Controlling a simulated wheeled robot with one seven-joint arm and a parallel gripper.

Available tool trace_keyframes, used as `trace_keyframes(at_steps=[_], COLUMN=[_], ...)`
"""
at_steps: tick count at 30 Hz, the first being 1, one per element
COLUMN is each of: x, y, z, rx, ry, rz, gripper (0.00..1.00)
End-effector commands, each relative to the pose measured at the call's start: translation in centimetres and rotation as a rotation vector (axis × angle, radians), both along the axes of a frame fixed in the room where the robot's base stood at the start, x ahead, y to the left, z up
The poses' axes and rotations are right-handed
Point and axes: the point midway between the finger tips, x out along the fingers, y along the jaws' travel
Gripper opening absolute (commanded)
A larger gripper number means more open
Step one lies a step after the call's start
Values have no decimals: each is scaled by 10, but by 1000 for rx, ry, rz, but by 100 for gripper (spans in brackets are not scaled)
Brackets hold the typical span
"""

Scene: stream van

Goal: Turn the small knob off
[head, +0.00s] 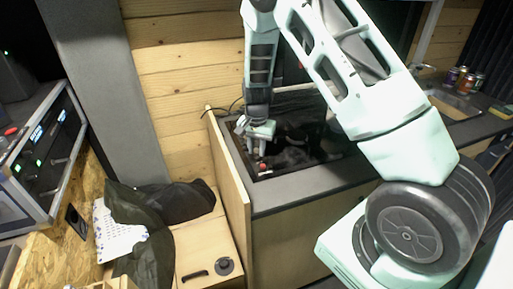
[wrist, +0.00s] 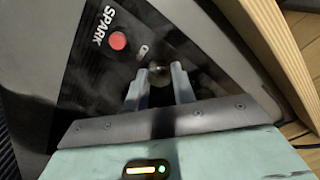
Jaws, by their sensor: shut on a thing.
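The small knob (wrist: 159,72) is dark and round and sits on the black stove panel (wrist: 95,85). In the wrist view my gripper (wrist: 160,80) has its two fingers on either side of the knob, shut on it. The fingers partly cover the knob, and its pointing direction cannot be told. In the head view my gripper (head: 257,150) is down at the near left corner of the black stove top (head: 300,150), and it hides the knob there.
A red button (wrist: 118,40) beside the word SPARK is close to the knob; it also shows in the head view (head: 263,166). A wooden side panel (head: 229,185) rises along the counter's left edge. Several cans (head: 465,80) stand far right by the sink.

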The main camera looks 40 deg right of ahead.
Motion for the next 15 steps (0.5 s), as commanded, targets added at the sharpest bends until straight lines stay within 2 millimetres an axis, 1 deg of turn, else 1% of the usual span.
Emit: trace_keyframes(at_steps=[10, 11, 12, 13, 15], x=[1, 1, 1, 1, 1], y=[0, 0, 0, 0, 0], z=[1, 1, 1, 1, 1], rx=[0, 0, -1, -1, -1], ry=[-4, -4, -3, -3, -3], rz=[-4, -4, -3, -3, -3], gripper=[3, 34, 45, 47, 47])
